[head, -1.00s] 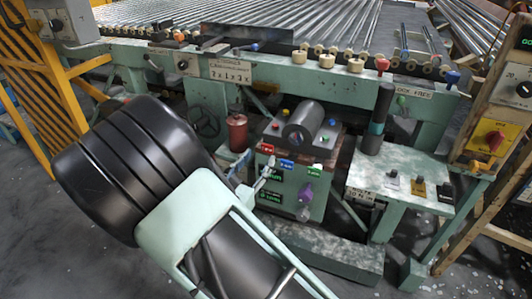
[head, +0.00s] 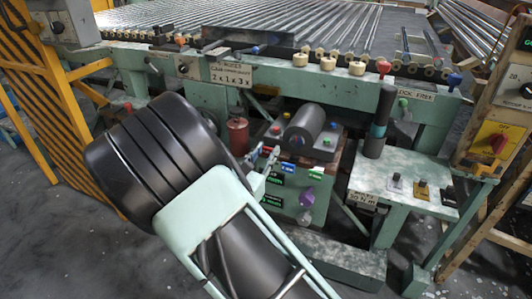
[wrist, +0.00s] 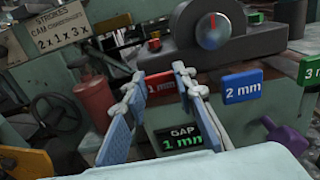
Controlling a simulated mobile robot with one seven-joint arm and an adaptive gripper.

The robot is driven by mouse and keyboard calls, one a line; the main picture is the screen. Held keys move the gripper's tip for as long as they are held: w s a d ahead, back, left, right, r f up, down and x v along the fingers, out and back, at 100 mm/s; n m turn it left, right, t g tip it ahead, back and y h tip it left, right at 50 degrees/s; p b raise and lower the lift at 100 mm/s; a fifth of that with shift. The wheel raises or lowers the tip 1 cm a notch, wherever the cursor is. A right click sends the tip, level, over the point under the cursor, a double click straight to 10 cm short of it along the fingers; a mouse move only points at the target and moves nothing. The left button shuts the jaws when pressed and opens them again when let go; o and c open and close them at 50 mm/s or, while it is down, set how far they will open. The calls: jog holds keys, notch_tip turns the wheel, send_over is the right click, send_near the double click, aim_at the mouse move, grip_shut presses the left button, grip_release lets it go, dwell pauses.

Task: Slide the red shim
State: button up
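The red shim (wrist: 160,84), marked 1 mm, stands out from the front edge of the dark machine top in the wrist view. In the head view it is mostly hidden by my gripper (head: 264,160). My gripper (wrist: 157,88) is open, with its fingertips to the left and right of the red shim. I cannot tell whether they touch it. The blue 2 mm shim (wrist: 242,87) is just right of the right finger. The green 3 mm shim (wrist: 312,72) is at the right edge. A display (wrist: 180,137) below reads GAP 1 mm.
A dark roller block with a round dial (wrist: 213,32) sits above the shims. A purple knob (wrist: 285,138) sticks out at lower right. A red canister (head: 238,136) stands left of the machine. A pale side table (head: 400,180) with small switches is at right.

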aim_at(267, 150)
grip_shut()
jog(key=p+v, duration=0.1)
jog(key=v, duration=0.3)
jog(key=shift+s+a+p, duration=0.15)
jog(key=shift+s+p, duration=0.05)
jog(key=shift+p, duration=0.15)
jog(key=shift+s, duration=0.2)
jog(key=o, duration=0.9)
grip_release()
jog(key=v, duration=1.2)
